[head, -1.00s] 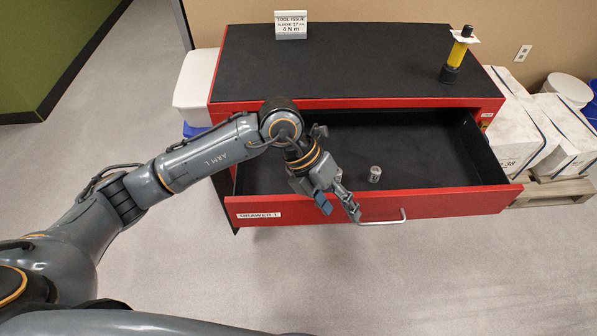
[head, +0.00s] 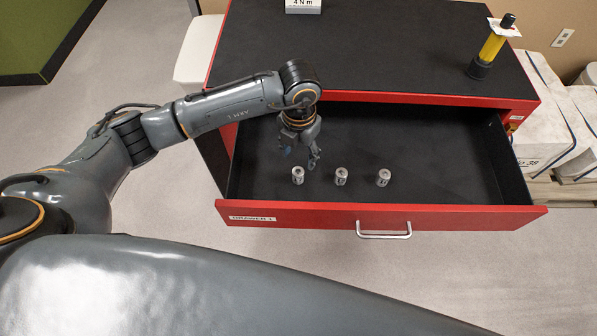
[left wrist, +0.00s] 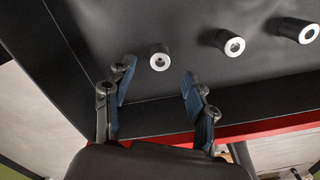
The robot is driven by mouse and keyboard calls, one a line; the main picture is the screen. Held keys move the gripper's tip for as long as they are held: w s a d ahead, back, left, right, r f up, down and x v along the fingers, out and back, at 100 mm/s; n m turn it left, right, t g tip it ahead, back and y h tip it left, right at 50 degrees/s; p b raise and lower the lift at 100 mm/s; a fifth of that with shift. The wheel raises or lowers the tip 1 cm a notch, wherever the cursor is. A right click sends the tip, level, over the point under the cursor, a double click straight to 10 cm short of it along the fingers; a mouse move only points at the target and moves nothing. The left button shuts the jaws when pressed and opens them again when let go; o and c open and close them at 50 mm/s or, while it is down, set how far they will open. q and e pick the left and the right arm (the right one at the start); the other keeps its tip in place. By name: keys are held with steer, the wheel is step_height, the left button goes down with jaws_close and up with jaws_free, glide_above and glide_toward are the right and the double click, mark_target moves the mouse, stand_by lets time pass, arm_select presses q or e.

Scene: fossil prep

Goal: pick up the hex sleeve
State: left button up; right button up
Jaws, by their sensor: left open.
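Three short silver metal sleeves stand in a row on the dark floor of the open red drawer (head: 290,217): a left one (head: 298,175), a middle one (head: 341,176) and a right one (head: 383,177). They look alike, and I cannot tell their sizes. My left gripper (head: 300,157) is open and empty, pointing down into the drawer just behind the left sleeve. In the left wrist view, the nearest sleeve (left wrist: 160,58) shows beyond and between the spread blue-padded fingers (left wrist: 157,80), not gripped. The other two sleeves (left wrist: 230,44) lie off to the right. My right gripper is out of view.
The drawer's walls and front with its handle (head: 384,234) surround the sleeves. On the black cabinet top (head: 370,50) stand a yellow tool with a white tag (head: 491,45) and a sign (head: 303,6), partly cut off. White boxes (head: 545,115) stand at right.

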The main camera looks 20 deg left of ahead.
mark_target(299, 172)
arm_select(q)
steer(key=shift+f, duration=0.7)
steer(key=shift+w+f, duration=0.1)
steer(key=shift+f, duration=0.85)
steer(key=f, duration=0.3)
steer(key=shift+s+d+f, duration=0.1)
steer(key=shift+s+f, duration=0.15)
steer(key=shift+f, duration=0.25)
steer(key=shift+c, duration=0.4)
jaws_close()
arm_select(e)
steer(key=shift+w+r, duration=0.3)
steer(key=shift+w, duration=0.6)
